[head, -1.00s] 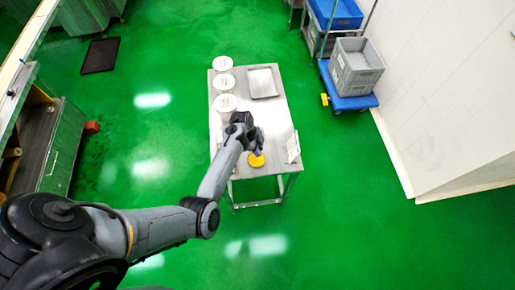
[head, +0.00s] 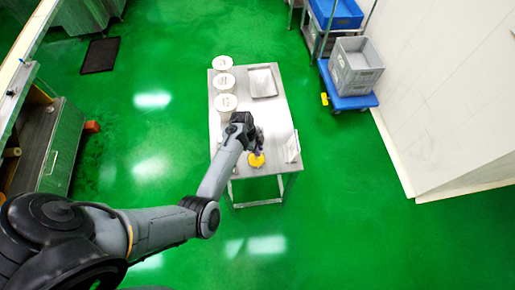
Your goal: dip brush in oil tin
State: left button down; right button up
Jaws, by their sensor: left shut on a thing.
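My left gripper (head: 257,147) is over the near part of the steel table (head: 245,183), right above a round yellow thing (head: 257,160) that looks like the oil tin. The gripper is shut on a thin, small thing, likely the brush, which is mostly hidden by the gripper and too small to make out. I cannot tell whether its tip touches the oil. My right gripper is not in view.
Several white round tubs, one of them here (head: 224,82), line the table's left edge. A metal tray (head: 262,94) lies at the back. A white upright card (head: 292,147) stands at the right edge. Grey crates (head: 356,62) sit on a blue dolly (head: 352,102) beyond.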

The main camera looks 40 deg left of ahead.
pick_arm(q)
jog(key=shift+f, duration=0.45)
dwell(1.1)
jog(key=shift+f, duration=0.1)
dwell(0.7)
notch_tip(320, 180, up, 5)
jog(key=p, duration=0.5)
jog(key=shift+r+p, duration=1.05)
jog(key=shift+p, duration=0.25)
